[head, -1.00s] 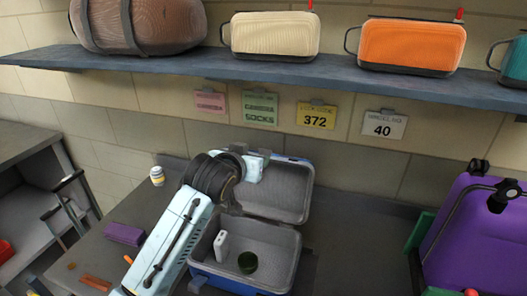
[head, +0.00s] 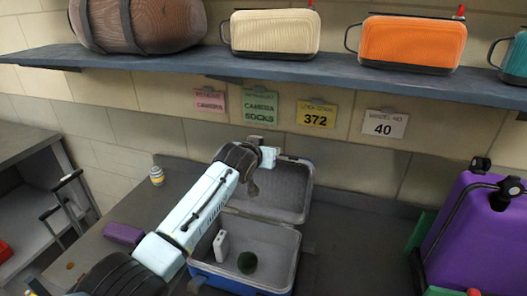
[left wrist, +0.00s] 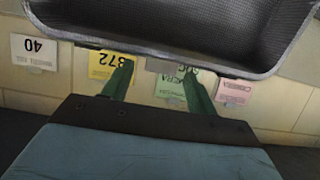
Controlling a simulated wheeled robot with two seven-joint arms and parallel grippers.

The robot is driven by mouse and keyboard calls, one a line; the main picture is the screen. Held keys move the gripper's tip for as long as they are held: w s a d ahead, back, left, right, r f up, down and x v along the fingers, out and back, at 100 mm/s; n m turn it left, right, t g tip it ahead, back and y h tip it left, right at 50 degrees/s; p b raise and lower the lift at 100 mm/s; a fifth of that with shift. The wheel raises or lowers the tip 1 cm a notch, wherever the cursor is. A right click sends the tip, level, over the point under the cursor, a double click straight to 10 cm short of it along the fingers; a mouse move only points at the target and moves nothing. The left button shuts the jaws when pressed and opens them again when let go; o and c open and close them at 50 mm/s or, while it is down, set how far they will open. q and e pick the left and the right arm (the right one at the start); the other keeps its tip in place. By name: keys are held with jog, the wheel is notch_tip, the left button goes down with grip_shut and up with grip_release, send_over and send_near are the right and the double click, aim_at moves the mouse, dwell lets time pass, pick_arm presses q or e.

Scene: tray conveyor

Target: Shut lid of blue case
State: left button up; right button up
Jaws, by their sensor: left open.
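The blue case (head: 232,277) stands open on the dark bench, with a grey-lined lower shell. Its lid (head: 285,188) is raised and leans back toward the wall. A white box (head: 221,245) and a dark green round object (head: 247,263) sit inside the lower shell. My left gripper (head: 267,156) is at the lid's upper left edge, and its fingers are hard to make out there. In the left wrist view the left gripper (left wrist: 158,70) is open with two green fingers apart, empty between them, near the rim of the grey lid lining (left wrist: 170,22). My right gripper is not in view.
A purple suitcase (head: 470,235) stands at the right, and a purple block (head: 123,233) and a striped jar (head: 156,176) are at the left. A shelf (head: 300,72) with bags hangs above; tags line the wall behind the lid.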

pick_arm(q)
jog(key=shift+w+d+f, duration=0.1)
jog(key=shift+w+f, duration=0.1)
jog(key=shift+w, duration=0.2)
grip_shut()
dwell(0.4)
